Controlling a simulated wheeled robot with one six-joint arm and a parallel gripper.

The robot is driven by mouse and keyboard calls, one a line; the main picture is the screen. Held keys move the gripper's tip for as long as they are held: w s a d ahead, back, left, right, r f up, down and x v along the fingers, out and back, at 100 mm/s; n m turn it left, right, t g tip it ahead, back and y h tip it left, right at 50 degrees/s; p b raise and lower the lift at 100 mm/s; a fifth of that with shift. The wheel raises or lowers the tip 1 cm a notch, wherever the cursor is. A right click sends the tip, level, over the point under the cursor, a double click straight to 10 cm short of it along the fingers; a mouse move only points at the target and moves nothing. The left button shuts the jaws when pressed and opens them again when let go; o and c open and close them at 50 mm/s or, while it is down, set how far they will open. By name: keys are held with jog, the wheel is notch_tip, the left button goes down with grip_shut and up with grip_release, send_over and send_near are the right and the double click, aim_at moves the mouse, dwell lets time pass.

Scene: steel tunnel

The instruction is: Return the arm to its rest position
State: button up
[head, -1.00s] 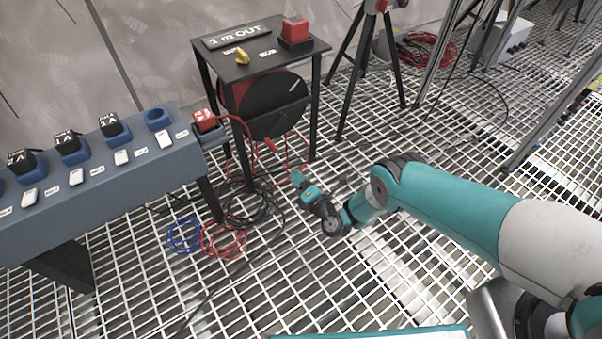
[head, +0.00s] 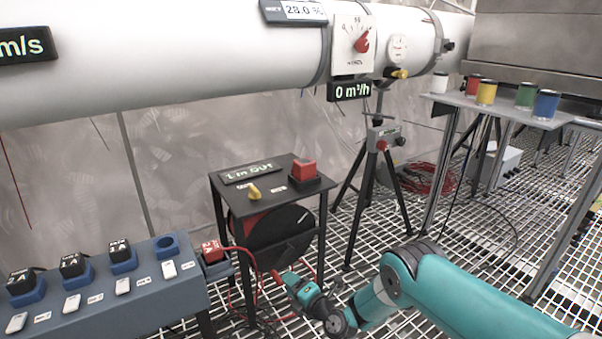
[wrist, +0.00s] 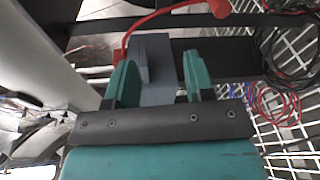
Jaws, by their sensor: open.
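My teal arm (head: 455,290) reaches in from the lower right of the head view, bent at its elbow. My gripper (head: 284,281) is in front of the small black table, low beside its legs. In the wrist view my gripper (wrist: 160,76) has its two teal fingers apart, with nothing held between them. A grey-blue block (wrist: 155,70) shows behind the gap, and a red cable (wrist: 150,18) runs above it.
The black table (head: 238,185) carries a red block and a yellow knob. The blue-grey bench (head: 150,305) with battery blocks stands left. A tripod (head: 377,190) stands behind my arm. A side table (head: 500,108) holds coloured cups. A white pipe (head: 180,60) crosses above. Grating floor shows at right.

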notch_tip(320, 180, up, 15)
jog(key=w+a+m+g, duration=0.2)
jog(key=m+g, duration=0.1)
jog(key=g, duration=0.1)
jog(key=s+d+r+m+g+h, duration=0.1)
jog(key=s+d+r+m+g, duration=0.15)
jog(key=s+r, duration=0.4)
jog(key=s+d+r+m+g, duration=0.1)
jog(key=s+r+m, duration=0.2)
jog(key=r, duration=0.6)
jog(key=s+d+r+m+g+h, duration=0.25)
jog(key=s+d+m, duration=0.2)
jog(key=s, duration=0.55)
jog(key=s+d+r+m+g+h, duration=0.1)
jog(key=s+d+r+m+h, duration=0.2)
jog(key=s+d, duration=0.5)
jog(key=s+d+r+m+g+h, duration=0.1)
jog(key=s+d+r+m, duration=0.3)
jog(key=s, duration=0.8)
notch_tip(320, 180, up, 31)
jog(key=m+p, duration=0.1)
jog(key=p, duration=3.1)
jog(key=shift+w+a+r, duration=0.15)
jog(key=shift+w+a, duration=0.2)
jog(key=shift+y, duration=0.25)
jog(key=shift+c, duration=0.5)
jog(key=shift+a, duration=0.15)
